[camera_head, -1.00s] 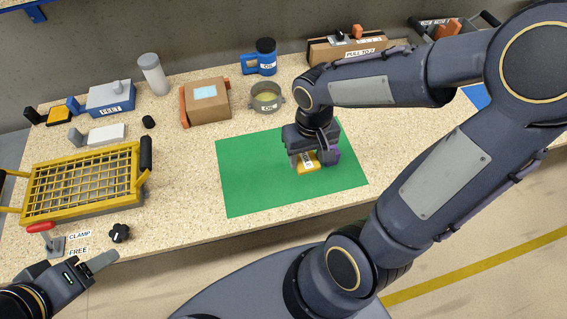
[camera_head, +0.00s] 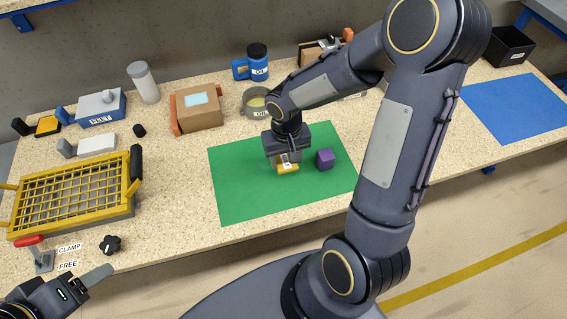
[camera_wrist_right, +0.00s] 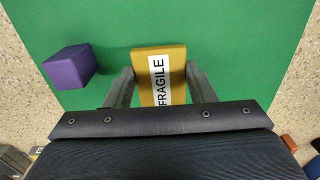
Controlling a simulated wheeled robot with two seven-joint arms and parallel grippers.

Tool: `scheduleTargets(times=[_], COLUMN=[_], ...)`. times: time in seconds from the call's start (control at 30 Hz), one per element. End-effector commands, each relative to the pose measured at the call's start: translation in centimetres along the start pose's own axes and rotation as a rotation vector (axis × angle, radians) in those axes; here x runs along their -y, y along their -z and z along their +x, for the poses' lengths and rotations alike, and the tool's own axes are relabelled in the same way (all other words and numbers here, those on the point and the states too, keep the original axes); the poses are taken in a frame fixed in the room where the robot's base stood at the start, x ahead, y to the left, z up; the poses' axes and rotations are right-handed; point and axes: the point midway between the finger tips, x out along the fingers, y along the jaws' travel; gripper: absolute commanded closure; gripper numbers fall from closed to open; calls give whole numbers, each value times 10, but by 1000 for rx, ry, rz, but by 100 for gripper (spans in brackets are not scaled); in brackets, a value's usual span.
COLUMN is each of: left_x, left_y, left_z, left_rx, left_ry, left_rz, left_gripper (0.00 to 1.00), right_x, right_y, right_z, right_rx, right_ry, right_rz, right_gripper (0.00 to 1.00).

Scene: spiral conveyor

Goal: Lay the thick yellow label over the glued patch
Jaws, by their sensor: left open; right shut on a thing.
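The thick yellow label (camera_head: 288,168), marked FRAGILE, is in my right gripper (camera_wrist_right: 160,82), whose two fingers press on its sides. The label (camera_wrist_right: 147,62) is over the green mat; I cannot tell whether it touches it. A brown box (camera_head: 197,118) stands behind the mat, with a light blue patch (camera_head: 197,99) on top that looks like the glued patch. My right gripper is in front of and to the right of this box. My left gripper (camera_head: 98,276) is open and empty at the lower left, near the table's front edge.
A purple block (camera_head: 324,159) sits on the green mat (camera_head: 240,196), just right of the label. A grey pot (camera_head: 254,103) and a blue oil can (camera_head: 252,66) stand behind. A yellow grid frame (camera_head: 75,190) fills the left. The blue mat (camera_head: 515,108) at right is clear.

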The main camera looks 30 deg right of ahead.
Motion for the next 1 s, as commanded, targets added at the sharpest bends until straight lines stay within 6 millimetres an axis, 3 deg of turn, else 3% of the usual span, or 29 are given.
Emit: scheduleTargets(times=[0.23,0.43,0.83,0.87,1.0], left_x=[0,2,4,4,3], left_y=[0,-2,-4,-4,-4], left_z=[1,4,8,8,7], left_rx=[0,0,0,0,0], left_ry=[0,0,0,0,0], left_rz=[0,0,0,0,0], left_gripper=[42,42,42,42,42], right_x=[4,3,3,3,3], right_y=[11,10,11,11,11], right_z=[15,43,48,48,47], right_rx=[2,2,-1,-1,-1], right_ry=[0,-1,0,0,0], right_rz=[0,0,1,0,0], right_gripper=[72,72,72,49,31])
